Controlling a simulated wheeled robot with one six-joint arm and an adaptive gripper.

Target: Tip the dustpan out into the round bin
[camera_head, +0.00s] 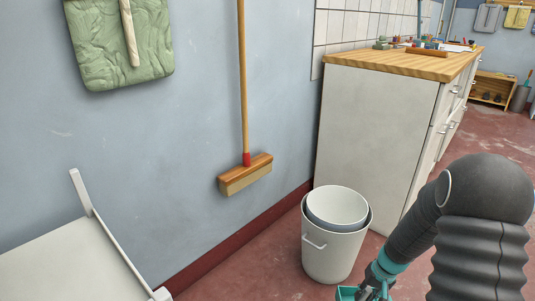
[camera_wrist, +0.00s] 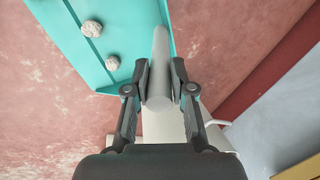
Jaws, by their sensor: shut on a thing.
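My gripper (camera_wrist: 161,88) is shut on the grey handle (camera_wrist: 160,55) of the teal dustpan (camera_wrist: 125,50) in the wrist view. Two crumpled whitish balls (camera_wrist: 92,28) (camera_wrist: 113,63) lie on the pan. The pan runs out of the top of that view. The round white bin (camera_head: 328,258) stands upright on the floor, with a grey inner rim and a side handle. The bin's bottom inside is hidden.
A white cabinet (camera_head: 375,135) with a wooden top stands behind the bin. A pale panel (camera_head: 70,265) is at lower left. Red floor is open between the panel and bin.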

